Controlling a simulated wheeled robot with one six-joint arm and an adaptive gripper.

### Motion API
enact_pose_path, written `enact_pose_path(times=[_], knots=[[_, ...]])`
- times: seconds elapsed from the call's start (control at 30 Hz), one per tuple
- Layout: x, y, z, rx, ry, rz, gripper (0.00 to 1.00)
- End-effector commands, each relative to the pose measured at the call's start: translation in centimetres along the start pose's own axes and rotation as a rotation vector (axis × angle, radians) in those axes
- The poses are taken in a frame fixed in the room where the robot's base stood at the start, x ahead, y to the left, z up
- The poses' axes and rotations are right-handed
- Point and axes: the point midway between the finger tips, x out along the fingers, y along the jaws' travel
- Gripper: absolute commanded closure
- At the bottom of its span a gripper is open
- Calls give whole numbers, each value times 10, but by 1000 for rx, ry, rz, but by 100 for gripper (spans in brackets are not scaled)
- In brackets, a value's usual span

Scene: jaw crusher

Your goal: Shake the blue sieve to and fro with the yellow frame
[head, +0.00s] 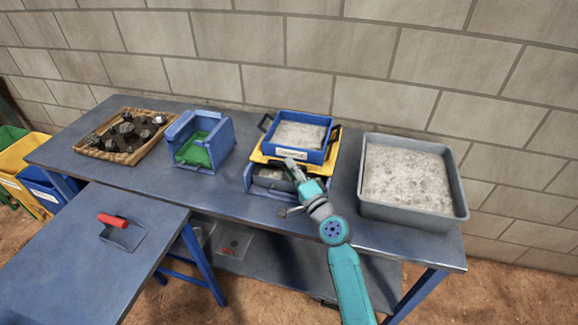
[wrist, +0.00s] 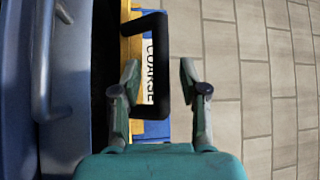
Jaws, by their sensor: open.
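The blue sieve (head: 328,151), filled with grey crushed material, sits on the yellow frame (head: 258,158) over a blue stand (head: 263,190). In the wrist view, a white label reading COARSE (wrist: 149,75) shows beside the yellow frame (wrist: 129,50). A black handle (wrist: 160,40) stands out in front of the label. My gripper (head: 290,189) is in front of the stand, open and empty. In the wrist view its fingers (wrist: 159,72) are apart on either side of the handle's lower part. I cannot tell whether they touch it.
A large grey tray of gravel (head: 366,200) stands to the right. A blue box with a green inside (head: 221,135) and a wooden tray of dark rocks (head: 88,152) are to the left. A red-handled scoop (head: 122,234) lies on the lower table. A brick wall is close behind.

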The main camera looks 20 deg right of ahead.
Motion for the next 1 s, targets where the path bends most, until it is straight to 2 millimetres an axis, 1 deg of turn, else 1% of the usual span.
enact_pose_path(times=[0.03,0.3,0.4,0.5,0.7,1.0], knots=[[-10,1,0,0,1,1,57],[-62,1,0,1,1,2,57],[-78,1,0,1,0,2,57],[-90,1,0,1,0,2,57],[-101,0,0,0,-1,1,57],[-102,0,0,0,-1,1,57]])
